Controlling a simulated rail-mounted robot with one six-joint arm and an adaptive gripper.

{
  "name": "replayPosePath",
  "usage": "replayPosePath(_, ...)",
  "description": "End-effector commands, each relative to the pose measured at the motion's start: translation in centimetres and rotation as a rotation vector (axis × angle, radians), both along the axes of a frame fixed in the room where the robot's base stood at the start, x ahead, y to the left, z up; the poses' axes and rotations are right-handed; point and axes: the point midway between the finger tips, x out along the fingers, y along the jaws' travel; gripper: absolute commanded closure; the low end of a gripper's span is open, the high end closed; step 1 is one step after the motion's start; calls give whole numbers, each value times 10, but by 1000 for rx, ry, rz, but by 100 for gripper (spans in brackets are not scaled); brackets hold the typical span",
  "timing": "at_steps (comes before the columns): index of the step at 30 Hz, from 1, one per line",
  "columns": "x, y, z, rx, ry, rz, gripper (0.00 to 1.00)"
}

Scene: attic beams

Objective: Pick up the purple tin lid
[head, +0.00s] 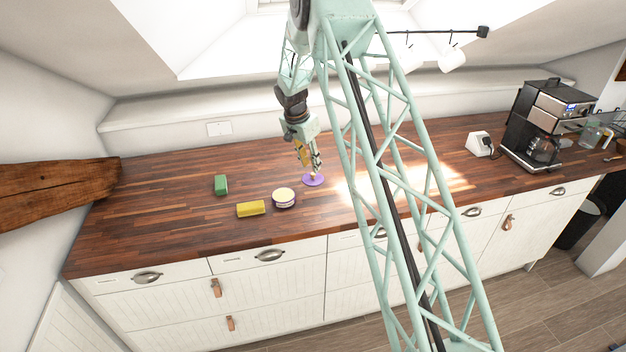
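The purple tin lid (313,181) is a small flat disc on the wooden countertop, near the middle of the head view. My gripper (316,171) points down right over the lid, its fingertips at or just above it. The fingers cover part of the lid's far side. At this size I cannot tell whether the fingers touch the lid or are closed on it. A round tin (284,198) with a pale yellow top and a purple-and-white side stands just left and in front of the lid.
A yellow block (251,208) lies left of the tin, and a green block (221,185) lies farther left. A coffee machine (548,125) and a small white appliance (479,143) stand at the right. A wooden beam (60,190) juts in at the left. The counter's left part is mostly clear.

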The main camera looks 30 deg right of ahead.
Motion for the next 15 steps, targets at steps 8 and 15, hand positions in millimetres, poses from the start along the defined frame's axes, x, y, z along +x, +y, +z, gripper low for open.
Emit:
replayPosePath(8,0,-1,-5,1,1,0,72)
replayPosePath(15,2,-5,-24,1,1,0,72)
